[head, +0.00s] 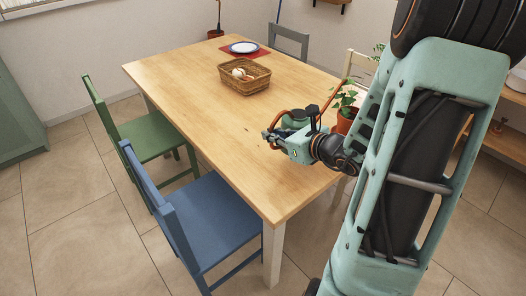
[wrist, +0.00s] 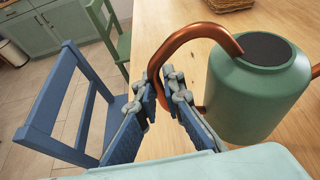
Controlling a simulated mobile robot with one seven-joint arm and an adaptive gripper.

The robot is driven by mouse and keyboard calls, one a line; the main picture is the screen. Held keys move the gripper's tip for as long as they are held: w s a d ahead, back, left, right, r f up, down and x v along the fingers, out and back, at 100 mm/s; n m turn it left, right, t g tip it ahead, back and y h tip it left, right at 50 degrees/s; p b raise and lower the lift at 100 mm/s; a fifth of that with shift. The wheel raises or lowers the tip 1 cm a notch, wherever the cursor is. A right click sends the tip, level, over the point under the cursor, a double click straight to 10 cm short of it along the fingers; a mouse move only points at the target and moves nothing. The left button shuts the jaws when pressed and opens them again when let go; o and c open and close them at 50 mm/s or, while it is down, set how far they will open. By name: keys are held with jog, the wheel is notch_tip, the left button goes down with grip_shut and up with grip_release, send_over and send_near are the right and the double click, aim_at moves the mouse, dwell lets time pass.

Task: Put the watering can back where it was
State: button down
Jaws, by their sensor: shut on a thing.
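The watering can (wrist: 258,88) has a green body, a dark round top and a copper handle. In the wrist view it is at the right, over the wooden table (wrist: 292,150). My gripper (wrist: 164,90) has its two fingers closed around the curved copper handle, left of the can's body. In the head view the can (head: 293,121) is small and partly hidden by my gripper and wrist, over the table's near right part. I cannot tell whether its base touches the tabletop.
A wicker basket (head: 244,86) with pale round items and a plate (head: 243,47) on a red mat are toward the table's far end. Blue (head: 205,224) and green (head: 152,134) chairs line the left side. The table's middle is clear.

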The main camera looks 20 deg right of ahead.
notch_tip(320, 180, down, 7)
jog(key=w+a+b, duration=0.1)
jog(key=w, duration=0.2)
jog(key=shift+a+r, duration=0.2)
jog(key=shift+a, duration=0.2)
jog(key=shift+s+f+b, duration=0.1)
jog(key=shift+b, duration=0.25)
jog(key=shift+f, duration=0.1)
jog(key=c, duration=2.1)
grip_release()
jog(key=shift+s, duration=0.1)
jog(key=p+v, duration=0.1)
jog(key=v, duration=1.1)
jog(key=shift+p, duration=0.35)
jog(key=shift+a, duration=0.1)
